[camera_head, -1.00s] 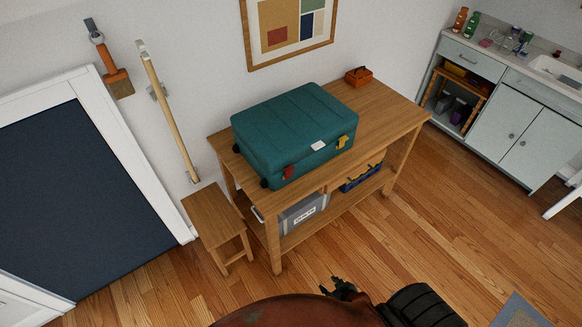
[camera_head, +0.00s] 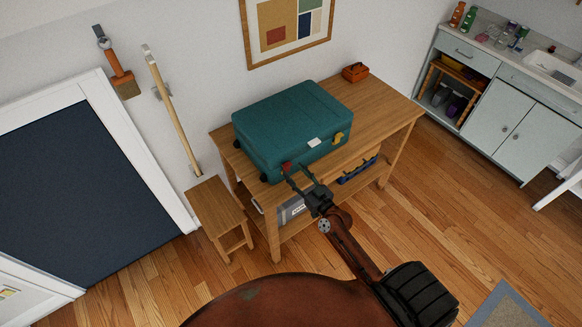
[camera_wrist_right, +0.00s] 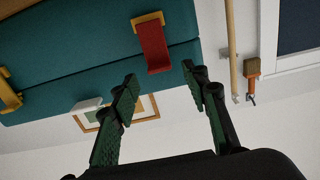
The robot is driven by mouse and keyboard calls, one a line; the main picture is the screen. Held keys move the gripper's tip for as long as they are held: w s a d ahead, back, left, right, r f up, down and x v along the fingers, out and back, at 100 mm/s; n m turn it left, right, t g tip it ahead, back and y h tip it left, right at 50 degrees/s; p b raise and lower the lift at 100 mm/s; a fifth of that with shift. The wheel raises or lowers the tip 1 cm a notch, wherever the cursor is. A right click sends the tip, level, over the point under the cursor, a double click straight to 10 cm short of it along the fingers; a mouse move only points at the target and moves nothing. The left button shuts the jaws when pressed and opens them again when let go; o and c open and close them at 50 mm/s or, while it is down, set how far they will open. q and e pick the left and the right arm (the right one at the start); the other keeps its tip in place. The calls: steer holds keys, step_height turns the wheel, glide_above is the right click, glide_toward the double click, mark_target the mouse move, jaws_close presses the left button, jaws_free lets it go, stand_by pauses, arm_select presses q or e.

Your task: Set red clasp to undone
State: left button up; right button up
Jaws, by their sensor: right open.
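A teal suitcase (camera_head: 293,117) lies on the wooden table. Its red clasp (camera_head: 287,167) is on the front side, near the left end; a yellow clasp (camera_head: 338,137) is near the right end. In the right wrist view the red clasp (camera_wrist_right: 155,48) hangs from a yellow mount across the suitcase seam. My right gripper (camera_head: 296,179) is open and empty, just in front of the red clasp. In the right wrist view its fingers (camera_wrist_right: 160,82) are spread apart near the clasp's free end, with no clear contact. My left gripper is not in view.
The wooden table (camera_head: 385,117) also holds a small orange-red box (camera_head: 355,72). A wooden stool (camera_head: 215,205) stands at its left. A grey bin and a blue caddy (camera_head: 358,172) sit on the lower shelf. The floor in front is clear.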

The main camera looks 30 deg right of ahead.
steer(key=w, duration=0.3)
steer(key=shift+w+a, duration=0.15)
steer(key=shift+w, duration=0.05)
